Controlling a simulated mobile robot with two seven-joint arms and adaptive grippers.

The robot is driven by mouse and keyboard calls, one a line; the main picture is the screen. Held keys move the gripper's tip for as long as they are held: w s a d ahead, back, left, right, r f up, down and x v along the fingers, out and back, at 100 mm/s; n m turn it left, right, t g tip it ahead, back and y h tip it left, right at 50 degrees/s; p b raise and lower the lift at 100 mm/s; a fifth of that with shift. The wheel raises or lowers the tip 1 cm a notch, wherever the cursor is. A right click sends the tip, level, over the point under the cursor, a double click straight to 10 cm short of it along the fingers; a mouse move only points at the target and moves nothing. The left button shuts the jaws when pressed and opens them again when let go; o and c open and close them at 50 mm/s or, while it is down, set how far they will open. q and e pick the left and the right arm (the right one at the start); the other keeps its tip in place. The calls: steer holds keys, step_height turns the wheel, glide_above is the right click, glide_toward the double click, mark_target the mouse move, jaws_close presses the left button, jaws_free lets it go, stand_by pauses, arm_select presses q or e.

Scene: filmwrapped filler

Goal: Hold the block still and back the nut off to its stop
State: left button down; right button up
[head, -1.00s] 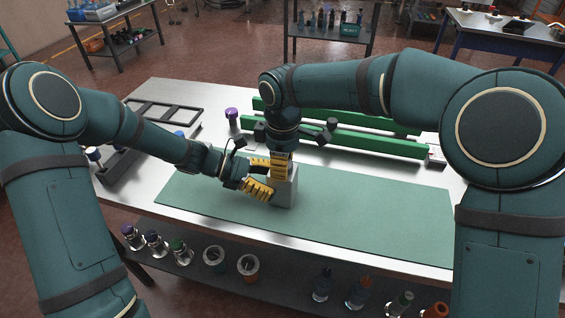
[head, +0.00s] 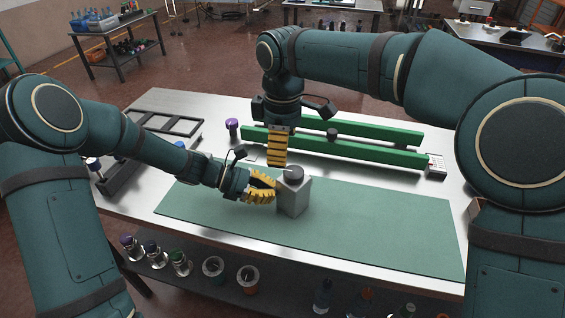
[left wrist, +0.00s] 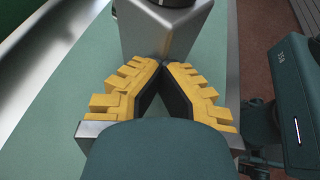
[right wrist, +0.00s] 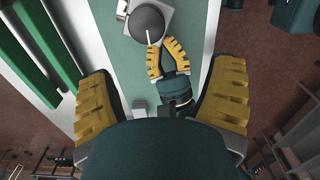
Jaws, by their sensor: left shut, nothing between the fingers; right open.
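The grey block (head: 293,197) stands upright on the green mat, with the round dark nut (head: 294,172) on top. The nut carries a pale line in the right wrist view (right wrist: 148,22). My left gripper (head: 272,187) is shut and empty; its fingertips meet just at the left side of the block, and whether they touch it is unclear. The left wrist view shows the block's face (left wrist: 160,32) right ahead of the closed tips. My right gripper (head: 277,164) is open and empty, pointing down, above and behind the block, clear of the nut.
A dark rack (head: 150,140) is at the left. Bottles and jars stand on a lower shelf (head: 200,268) along the front.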

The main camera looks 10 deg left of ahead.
step_height(320, 180, up, 4)
steer(key=shift+f, duration=0.25)
arm_select(q)
steer(key=c, duration=1.4)
jaws_free()
steer(key=shift+o, duration=0.2)
